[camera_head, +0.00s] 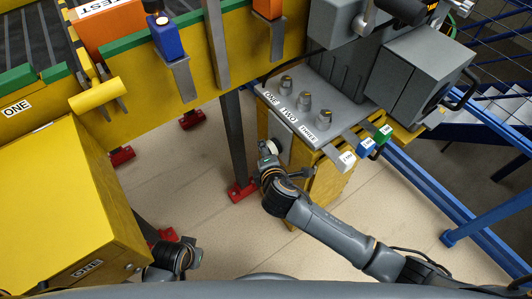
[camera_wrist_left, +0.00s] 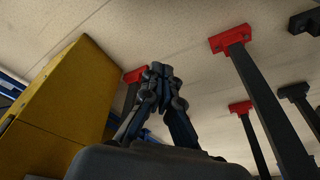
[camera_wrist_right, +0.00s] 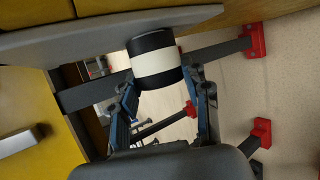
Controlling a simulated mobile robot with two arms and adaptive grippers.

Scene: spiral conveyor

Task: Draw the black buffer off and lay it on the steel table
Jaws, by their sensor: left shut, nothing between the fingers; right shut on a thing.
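The black buffer shows in the right wrist view as a short black cylinder (camera_wrist_right: 155,60) with a cream band around its middle. My right gripper (camera_wrist_right: 161,82) is shut on it, one finger on each side. Its far end meets the edge of a grey plate; I cannot tell whether it is still attached. In the head view my right gripper (camera_head: 266,160) is at the left side of the yellow cabinet, below the grey control panel (camera_head: 320,110). My left gripper (camera_wrist_left: 160,72) is shut and empty, pointing over the floor. I cannot pick out the steel table for certain.
A yellow box (camera_head: 65,200) marked ONE stands at the left. The yellow conveyor frame (camera_head: 190,75) crosses above, carrying a blue block (camera_head: 165,37). A steel post with a red foot (camera_head: 240,190) stands just left of my right gripper. Blue rails (camera_head: 425,190) run at the right.

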